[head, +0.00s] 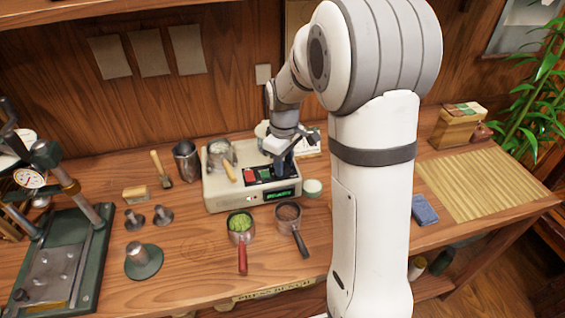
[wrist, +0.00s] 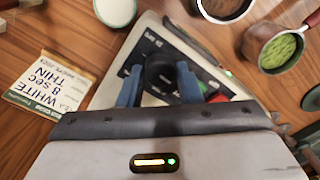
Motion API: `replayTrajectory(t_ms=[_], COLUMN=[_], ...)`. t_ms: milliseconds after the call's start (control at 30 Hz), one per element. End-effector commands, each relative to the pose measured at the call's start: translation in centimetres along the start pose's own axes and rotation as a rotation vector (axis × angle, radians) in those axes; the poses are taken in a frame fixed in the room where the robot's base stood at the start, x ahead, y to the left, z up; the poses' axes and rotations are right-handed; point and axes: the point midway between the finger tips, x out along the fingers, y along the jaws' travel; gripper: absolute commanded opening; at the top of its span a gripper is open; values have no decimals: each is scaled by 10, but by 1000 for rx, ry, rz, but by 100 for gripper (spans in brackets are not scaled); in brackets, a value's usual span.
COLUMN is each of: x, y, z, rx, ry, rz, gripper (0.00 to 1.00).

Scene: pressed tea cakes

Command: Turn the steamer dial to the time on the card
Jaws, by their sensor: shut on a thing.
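The cream steamer (head: 226,193) stands mid-bench with red and green buttons and a green-lit display (head: 284,194), whose figures are too small to read. My gripper (head: 283,165) reaches down to the panel beside the buttons. In the wrist view its two blue fingers (wrist: 160,80) are shut on the round black dial (wrist: 159,70), one on each side. My gripper hides part of the dial and its scale, so I cannot tell its setting. The card (wrist: 45,84) lies on the bench beside the steamer and reads "WHITE 8 sec THIN".
A red-handled pan of green leaves (head: 241,228) and a dark-handled pan of brown contents (head: 289,214) stand before the steamer. A small pale-topped jar (head: 312,187) stands at its right. A metal cup (head: 187,162) is left; a green press (head: 60,262) stands far left.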

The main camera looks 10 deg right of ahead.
Motion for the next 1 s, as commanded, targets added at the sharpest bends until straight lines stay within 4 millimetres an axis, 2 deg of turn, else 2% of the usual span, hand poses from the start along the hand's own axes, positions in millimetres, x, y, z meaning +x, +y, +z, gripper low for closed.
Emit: replayTrajectory(t_ms=[1000], x=[1], y=[0], z=[1], rx=[836], ry=[-3], rz=[0], gripper=[9])
